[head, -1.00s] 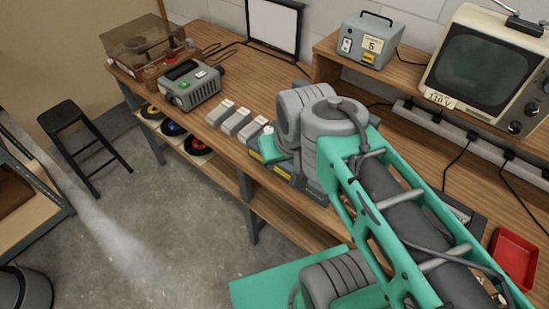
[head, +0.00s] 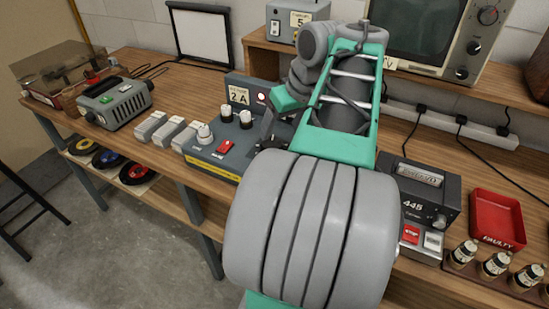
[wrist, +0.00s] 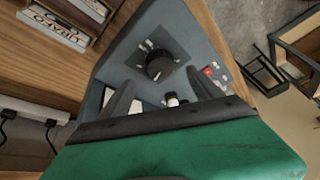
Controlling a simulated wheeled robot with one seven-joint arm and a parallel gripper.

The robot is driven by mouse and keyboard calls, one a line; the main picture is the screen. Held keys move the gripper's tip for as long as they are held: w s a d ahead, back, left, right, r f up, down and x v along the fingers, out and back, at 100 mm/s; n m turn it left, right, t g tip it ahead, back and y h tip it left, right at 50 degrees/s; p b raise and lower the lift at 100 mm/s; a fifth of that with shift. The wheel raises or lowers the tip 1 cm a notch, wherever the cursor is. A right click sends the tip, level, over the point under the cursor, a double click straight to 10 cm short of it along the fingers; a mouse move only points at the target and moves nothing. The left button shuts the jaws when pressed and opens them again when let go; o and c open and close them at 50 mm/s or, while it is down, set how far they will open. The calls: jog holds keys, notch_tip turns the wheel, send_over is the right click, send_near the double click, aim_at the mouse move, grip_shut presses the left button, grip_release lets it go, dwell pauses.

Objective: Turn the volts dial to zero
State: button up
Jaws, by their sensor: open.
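The grey bench supply unit (head: 207,156) stands on the bench, with a "2 A" label, a lit red lamp, small knobs and a red switch (head: 225,147). In the wrist view, a large black dial (wrist: 159,66) with a pale mark sits on a dark square plate on the sloping panel (wrist: 188,38). It looks like the volts dial, but its scale is too small to read. My gripper (wrist: 161,86) is open, with its two dark fingers apart and pointing toward the dial, which shows between and beyond them. In the head view, my gripper (head: 268,126) hides the dial.
Several grey boxes (head: 168,131) stand left of the unit. A dark "445" device (head: 420,190), a red tray (head: 496,222) and small bottles (head: 495,263) are to the right. A shelf with an oscilloscope (head: 425,30) rises behind. The bench's front edge is close.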

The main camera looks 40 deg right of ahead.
aim_at(274, 143)
jog(key=b+x, duration=0.2)
jog(key=x, duration=0.5)
jog(key=shift+w+f, duration=0.1)
jog(key=shift+f, duration=0.1)
jog(key=c, duration=1.4)
